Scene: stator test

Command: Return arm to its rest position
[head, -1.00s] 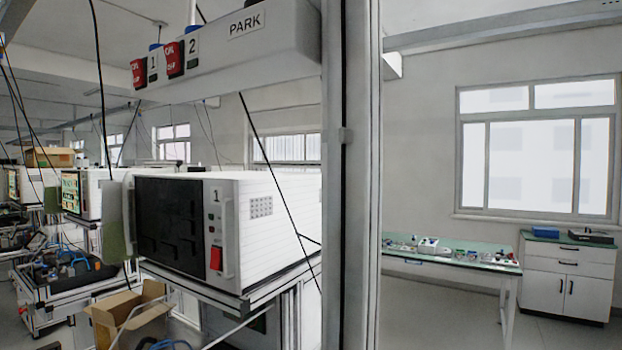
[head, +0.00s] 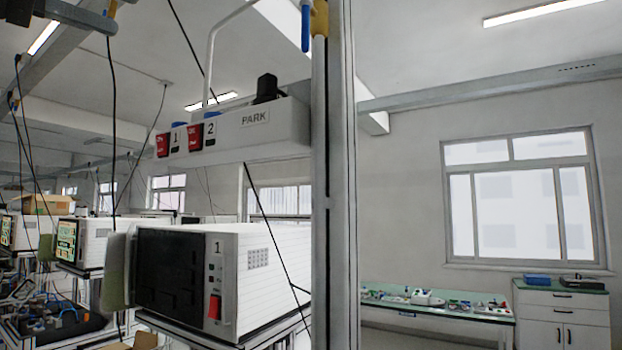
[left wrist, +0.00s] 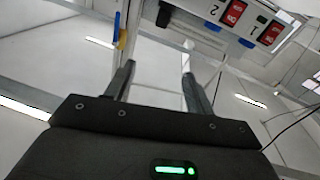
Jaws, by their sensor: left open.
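My left gripper (left wrist: 158,70) shows in the left wrist view, its two dark fingers spread apart with nothing held between them. A green light glows on its body. Beyond the fingers are pale wall or ceiling and the white overhead box (left wrist: 262,22) with red tags 1 and 2. In the head view I cannot make out the left gripper. The same white box (head: 280,126), labelled PARK, hangs above a white test cabinet (head: 262,270) marked 1. My right gripper is in neither view.
A metal post (head: 343,200) stands right of the test cabinet. Black cables hang at the left and in front of the cabinet. A green-topped table (head: 440,312) with small parts and a white drawer cabinet (head: 560,320) stand at the far right.

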